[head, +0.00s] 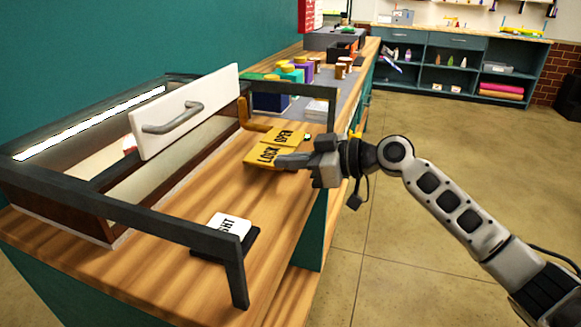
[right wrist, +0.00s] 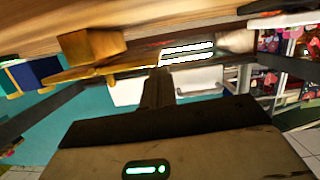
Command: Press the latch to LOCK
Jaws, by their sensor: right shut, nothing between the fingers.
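A yellow latch plate (head: 262,156) with the words LOCK and OPEN lies on the wooden counter, LOCK on the nearer half. A yellow upright piece with a bar (head: 243,112) stands just behind it. In the right wrist view a yellow block and bar (right wrist: 90,46) show at upper left. My right gripper (head: 281,161) is shut and empty, its fingertips at the right edge of the LOCK half. I cannot tell whether they touch it. Its closed fingers also show in the right wrist view (right wrist: 158,88). My left gripper is not in view.
A dark-framed case (head: 180,232) with a white panel (head: 205,92) and grey handle stands left of the latch. A labelled switch (head: 230,228), partly hidden by the frame, sits nearer. Colored boxes (head: 292,76) stand farther along the counter (head: 290,205). Open floor lies right.

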